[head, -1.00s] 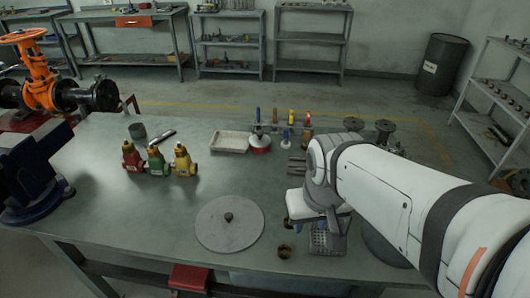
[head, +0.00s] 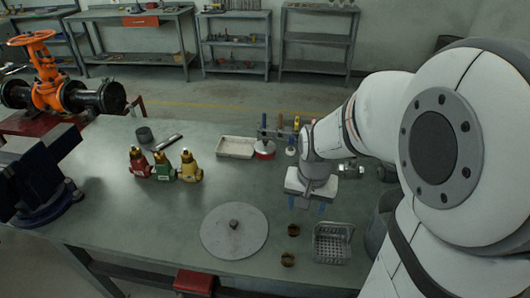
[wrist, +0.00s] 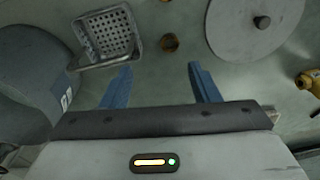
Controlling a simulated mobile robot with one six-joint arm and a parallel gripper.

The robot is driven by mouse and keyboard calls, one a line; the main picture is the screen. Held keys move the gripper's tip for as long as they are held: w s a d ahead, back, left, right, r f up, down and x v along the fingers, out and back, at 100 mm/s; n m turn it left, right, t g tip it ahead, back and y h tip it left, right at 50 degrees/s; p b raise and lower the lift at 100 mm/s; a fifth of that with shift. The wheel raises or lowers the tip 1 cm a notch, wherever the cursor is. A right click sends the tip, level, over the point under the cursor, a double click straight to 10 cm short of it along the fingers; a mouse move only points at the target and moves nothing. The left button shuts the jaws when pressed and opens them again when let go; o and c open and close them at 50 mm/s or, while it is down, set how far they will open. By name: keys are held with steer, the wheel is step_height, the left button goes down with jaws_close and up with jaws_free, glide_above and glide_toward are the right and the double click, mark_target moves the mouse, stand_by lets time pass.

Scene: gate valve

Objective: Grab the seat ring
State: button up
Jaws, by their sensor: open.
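Two small brown rings, either of which could be the seat ring, are on the bench in the head view. The farther ring (head: 293,230) is closer to my gripper, and the nearer ring (head: 287,259) is by the bench's front edge. In the wrist view the farther ring (wrist: 169,43) lies just beyond the fingertips, roughly in line with the gap. My gripper (head: 306,205) is open and empty above the bench, pointing down. Its two blue fingers show spread apart in the wrist view (wrist: 160,70).
A metal basket (head: 332,243) stands right of the rings. A round grey lid with a knob (head: 234,245) lies to their left. Red, green and yellow small valves (head: 164,168) stand farther left. A white tray (head: 236,147) and tool rack are behind.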

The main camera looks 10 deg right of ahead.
mark_target(294, 230)
steer(key=w+f+m, duration=0.1)
steer(key=f, duration=0.2)
steer(key=w+f+m+p, duration=0.1)
steer(key=w+f, duration=0.1)
steer(key=f, duration=0.1)
steer(key=w+f+m+g+p, duration=0.1)
steer(key=w+f+m, duration=0.1)
steer(key=f, duration=0.1)
steer(key=shift+w+d+f, duration=0.2)
steer(key=shift+d+f, duration=0.15)
steer(key=shift+d, duration=0.05)
steer(key=f, duration=0.2)
steer(key=a+f+p, duration=0.1)
steer(key=f, duration=0.1)
steer(key=shift+a+f, duration=0.1)
steer(key=shift+f, duration=0.7)
steer(key=shift+c, duration=0.4)
steer(key=c, duration=1)
steer(key=shift+o, duration=0.2)
